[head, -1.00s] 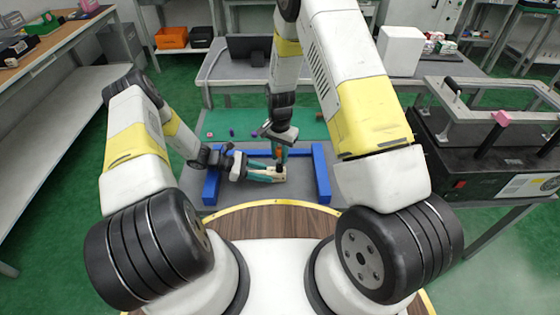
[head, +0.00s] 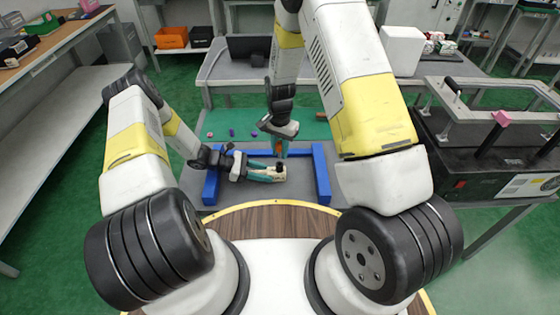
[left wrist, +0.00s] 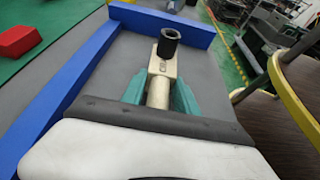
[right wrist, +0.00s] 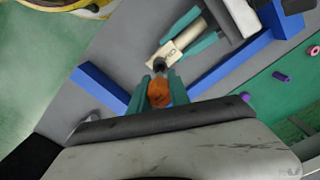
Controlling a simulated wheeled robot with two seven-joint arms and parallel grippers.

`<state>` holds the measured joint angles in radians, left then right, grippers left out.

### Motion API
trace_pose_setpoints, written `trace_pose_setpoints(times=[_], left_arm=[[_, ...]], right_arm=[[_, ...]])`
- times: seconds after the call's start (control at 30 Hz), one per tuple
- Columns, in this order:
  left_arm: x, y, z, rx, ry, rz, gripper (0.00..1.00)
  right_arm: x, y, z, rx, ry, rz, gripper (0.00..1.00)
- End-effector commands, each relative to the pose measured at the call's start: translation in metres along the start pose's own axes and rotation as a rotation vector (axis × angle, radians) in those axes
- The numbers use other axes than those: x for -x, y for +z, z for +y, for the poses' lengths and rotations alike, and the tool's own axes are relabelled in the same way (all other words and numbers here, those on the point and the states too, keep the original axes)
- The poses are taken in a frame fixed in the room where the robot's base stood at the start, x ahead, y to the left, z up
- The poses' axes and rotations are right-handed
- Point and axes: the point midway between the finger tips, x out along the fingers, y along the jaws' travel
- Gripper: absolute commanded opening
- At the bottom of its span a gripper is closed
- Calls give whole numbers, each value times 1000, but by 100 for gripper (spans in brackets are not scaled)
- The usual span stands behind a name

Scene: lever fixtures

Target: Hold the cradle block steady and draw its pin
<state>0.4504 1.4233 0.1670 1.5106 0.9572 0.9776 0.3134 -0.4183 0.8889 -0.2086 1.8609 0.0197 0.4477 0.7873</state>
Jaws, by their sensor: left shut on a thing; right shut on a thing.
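The beige cradle block (left wrist: 162,66) carries a black round collar (left wrist: 169,41) whose top looks open in the left wrist view. My left gripper (left wrist: 158,94) is shut on the block's pale neck, its teal fingers either side; in the head view it (head: 266,173) lies low over the grey table. My right gripper (right wrist: 156,88) points down and is shut on the orange pin (right wrist: 159,93). In the head view the pin (head: 278,147) is above the block (head: 280,175), apparently clear of the collar. The pin's lower end is hard to make out.
A blue three-sided frame (head: 321,175) surrounds the block on the grey table. A green mat (head: 310,128) behind it holds small purple pieces (head: 232,132) and a red piece. A black machine with a grey handle frame (head: 470,150) stands at the right.

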Motion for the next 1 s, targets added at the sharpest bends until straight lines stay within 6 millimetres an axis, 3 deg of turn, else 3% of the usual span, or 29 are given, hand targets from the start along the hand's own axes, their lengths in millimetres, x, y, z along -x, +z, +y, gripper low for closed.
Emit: trace_pose_setpoints(times=[0.2,0.43,0.47,0.6,1.0], left_arm=[[0,1,0,-1,0,-1,0],[0,1,0,-1,0,-1,0],[0,1,0,-1,0,-1,38],[0,1,0,-1,0,-1,61],[8,0,1,-1,1,-1,61]], right_arm=[[14,0,0,0,-2,1,0],[16,0,0,0,0,0,0],[16,0,0,0,0,0,0],[16,0,0,0,0,0,0],[16,0,0,0,-1,0,0]])
